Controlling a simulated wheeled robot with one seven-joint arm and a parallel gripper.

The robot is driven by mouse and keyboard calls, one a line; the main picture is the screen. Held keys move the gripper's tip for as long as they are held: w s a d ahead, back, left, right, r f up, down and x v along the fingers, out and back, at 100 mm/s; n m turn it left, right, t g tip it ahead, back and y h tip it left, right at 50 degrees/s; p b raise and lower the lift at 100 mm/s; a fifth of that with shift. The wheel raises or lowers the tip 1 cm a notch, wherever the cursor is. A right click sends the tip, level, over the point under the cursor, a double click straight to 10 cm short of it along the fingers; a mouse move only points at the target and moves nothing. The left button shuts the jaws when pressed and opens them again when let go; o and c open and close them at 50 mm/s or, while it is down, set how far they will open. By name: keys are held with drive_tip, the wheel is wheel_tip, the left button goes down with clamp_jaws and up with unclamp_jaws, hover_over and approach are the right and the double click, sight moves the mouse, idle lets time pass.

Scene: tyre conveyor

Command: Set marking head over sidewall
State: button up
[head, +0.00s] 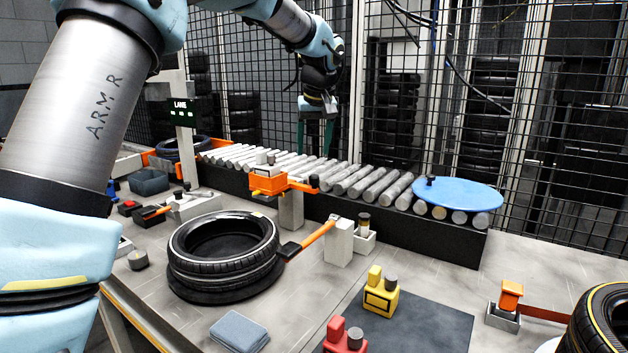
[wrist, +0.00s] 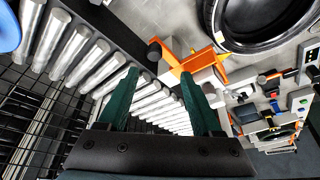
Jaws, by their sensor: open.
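A black tyre (head: 222,250) lies flat on a dark round base on the bench; its sidewall faces up, and part of it shows in the wrist view (wrist: 238,42). An orange unit (head: 268,182), which looks like the marking head, sits on a grey post behind the tyre, with an orange arm and dark knob pointing right. It also shows in the wrist view (wrist: 188,70), just beyond my fingertips. My gripper (head: 317,140) hangs above the roller conveyor, fingers down, open and empty, apart from the orange unit. Its green fingers show in the wrist view (wrist: 160,92).
The roller conveyor (head: 345,180) runs behind the bench, with a blue disc (head: 458,194) at its right end. A second orange arm (head: 318,233) on a grey block reaches to the tyre's right side. Yellow (head: 381,297) and red (head: 345,338) blocks stand in front. Mesh fencing closes the back.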

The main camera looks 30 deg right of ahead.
sight(314, 176)
drive_tip(key=x, duration=0.3)
drive_tip(key=p+x, duration=0.1)
drive_tip(key=x, duration=0.3)
drive_tip(key=d+p+x, duration=0.1)
drive_tip(key=x, duration=0.2)
drive_tip(key=shift+f, duration=0.15)
drive_tip(key=shift+c, duration=0.2)
clamp_jaws()
idle(1.0)
